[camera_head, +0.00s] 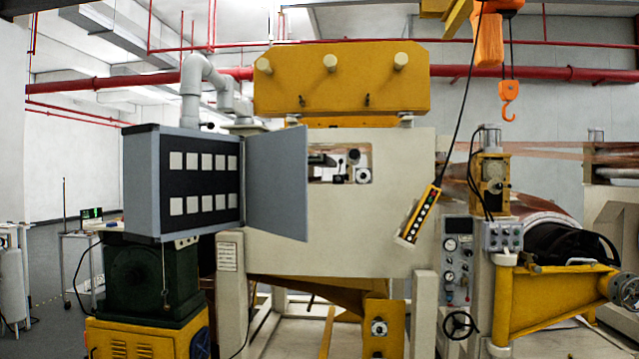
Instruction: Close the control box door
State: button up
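The control box (182,216) is a grey box with a dark face that carries two rows of pale square panels. It stands at the left, above a dark green machine. Its grey door (277,184) is hinged at the box's right side and stands open, swung out to the right. The door's free edge is at its right, in front of the beige machine wall. No part of my gripper shows in the head view, so its place relative to the door cannot be seen.
A dark green motor housing (151,277) on a yellow base stands below the box. A beige machine frame (375,235) is behind the door. A yellow pendant (419,214) hangs on a cable right of the door. An orange hook (508,97) hangs at upper right.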

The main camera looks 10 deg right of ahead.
aim_at(277, 162)
jog(key=z, duration=0.15)
jog(key=k, duration=0.45)
jog(key=z, duration=0.6)
jog(key=i, duration=3.15)
jog(key=u, duration=1.4)
jog(key=i, duration=0.9)
jog(key=u, duration=1.2)
jog(key=i, duration=0.35)
jog(key=u, duration=0.6)
jog(key=k, duration=0.9)
jog(key=u, duration=0.1)
